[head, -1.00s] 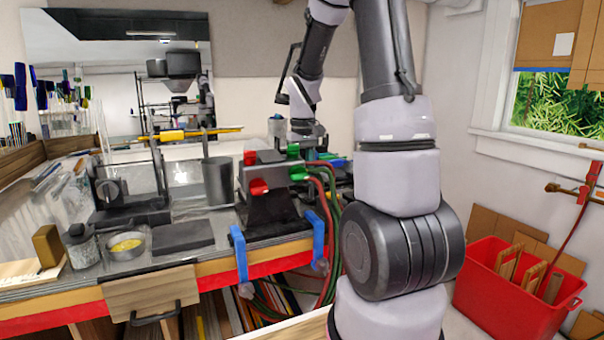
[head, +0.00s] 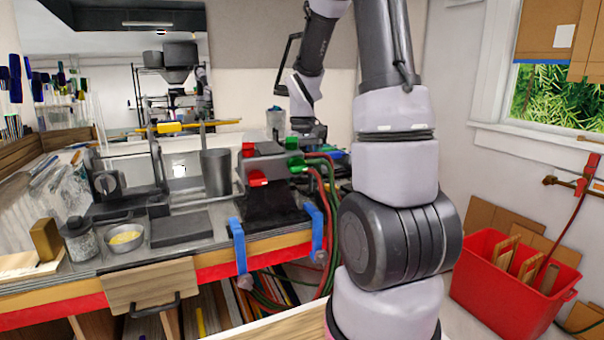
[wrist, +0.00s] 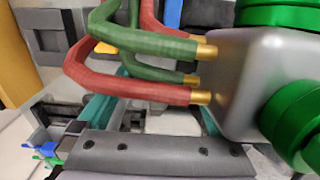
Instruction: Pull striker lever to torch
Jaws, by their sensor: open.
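The torch (head: 272,208) stands on the front of the bench, a dark body with red and green knobs on top. In the wrist view its grey metal block (wrist: 245,75) fills the right side, with green knobs and brass hose fittings close to the camera. My gripper (wrist: 155,108) is open, its two teal fingers apart below and behind the red and green hoses (wrist: 140,92). Nothing shows clearly between the fingers. In the head view my wrist is behind the torch and the fingertips are hidden. I cannot pick out the striker lever in either view.
Blue clamps (head: 238,248) grip the bench's front edge by the torch. Hoses (head: 328,200) hang down to the right of it. A grey cylinder (head: 216,172), a dark flat block (head: 181,228) and a small bowl (head: 124,238) stand left. A red bin (head: 505,285) is on the right.

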